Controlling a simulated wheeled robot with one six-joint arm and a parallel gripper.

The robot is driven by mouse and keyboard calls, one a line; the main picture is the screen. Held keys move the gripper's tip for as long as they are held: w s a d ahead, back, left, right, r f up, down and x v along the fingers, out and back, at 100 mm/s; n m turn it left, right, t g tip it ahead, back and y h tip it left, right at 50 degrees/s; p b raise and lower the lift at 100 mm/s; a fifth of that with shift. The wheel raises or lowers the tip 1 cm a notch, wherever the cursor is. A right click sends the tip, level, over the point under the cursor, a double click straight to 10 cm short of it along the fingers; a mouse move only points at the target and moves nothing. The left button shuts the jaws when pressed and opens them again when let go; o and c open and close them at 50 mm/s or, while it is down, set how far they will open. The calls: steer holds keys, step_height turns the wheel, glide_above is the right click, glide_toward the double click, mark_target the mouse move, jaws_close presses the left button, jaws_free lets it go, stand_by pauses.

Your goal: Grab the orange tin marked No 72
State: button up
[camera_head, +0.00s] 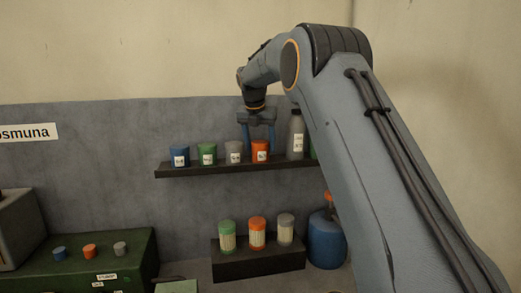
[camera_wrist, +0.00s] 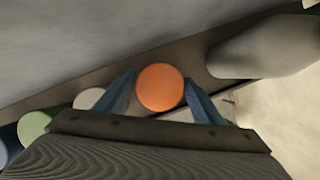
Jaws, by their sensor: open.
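An orange tin (camera_head: 261,150) with a white label stands upright on the dark wall shelf (camera_head: 220,170), at the right of a row of tins; its number is too small to read. My gripper (camera_head: 259,140) is above and around it, pointing down. In the wrist view, the tin's round orange top (camera_wrist: 160,87) lies between the two blue fingers of my gripper (camera_wrist: 160,95). The fingers are open, with a small gap showing on either side of the tin's top.
Beside it on the shelf stand a grey tin (camera_head: 234,152), a green tin (camera_head: 207,153), a blue tin (camera_head: 180,156) and a tall grey bottle (camera_head: 296,135). Below are a dark box with lidded jars (camera_head: 257,234), a blue jug (camera_head: 326,242) and a green case (camera_head: 100,265).

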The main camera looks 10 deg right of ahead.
steer(key=c, duration=1)
steer(key=shift+o, duration=0.2)
